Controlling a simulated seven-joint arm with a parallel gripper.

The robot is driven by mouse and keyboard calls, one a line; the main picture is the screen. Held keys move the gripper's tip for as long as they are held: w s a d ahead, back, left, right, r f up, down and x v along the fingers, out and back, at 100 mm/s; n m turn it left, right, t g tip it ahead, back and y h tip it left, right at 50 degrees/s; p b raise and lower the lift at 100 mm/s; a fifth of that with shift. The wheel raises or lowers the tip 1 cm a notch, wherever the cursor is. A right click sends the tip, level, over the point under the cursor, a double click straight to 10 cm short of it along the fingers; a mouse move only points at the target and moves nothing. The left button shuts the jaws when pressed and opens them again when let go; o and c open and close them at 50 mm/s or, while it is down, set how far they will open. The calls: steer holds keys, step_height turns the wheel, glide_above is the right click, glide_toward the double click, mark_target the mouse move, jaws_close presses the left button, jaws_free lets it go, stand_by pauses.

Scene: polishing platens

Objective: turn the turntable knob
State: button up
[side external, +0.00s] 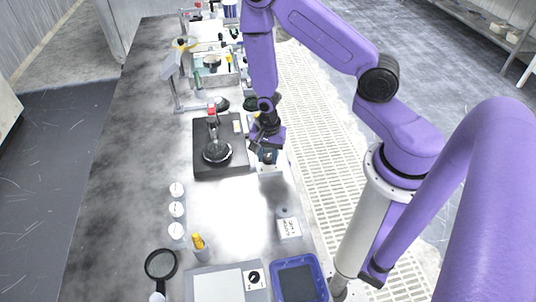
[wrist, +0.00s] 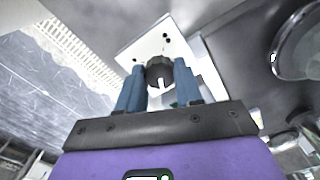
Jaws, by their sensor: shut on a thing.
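The knob (wrist: 159,71) is black and round with a white pointer mark. It sits on a white control box (wrist: 140,48) with small dark holes in its face. The box also shows in the side external view (side external: 270,174). My gripper (side external: 267,152) is over this box, with its blue fingers on either side of the knob, shut on it. In the side external view the gripper mostly hides the knob. Left of the box is a black base (side external: 207,171) bearing a dark round platen (side external: 217,153) with an upright post and a red-topped part.
Three white jars (side external: 177,210) stand in a row on the bench. A magnifier (side external: 160,264), a yellow-topped bottle (side external: 199,243), a blue tray (side external: 298,258) and a scale (side external: 227,283) are at the near end. Racks and bottles crowd the far end.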

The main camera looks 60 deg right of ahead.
steer(key=n, duration=0.4)
steer(key=shift+n, duration=0.3)
steer(key=n, duration=0.4)
steer(key=shift+n, duration=0.3)
steer(key=n, duration=0.3)
steer(key=shift+n, duration=0.3)
steer(key=n, duration=1.1)
steer(key=shift+n, duration=0.4)
steer(key=n, duration=0.7)
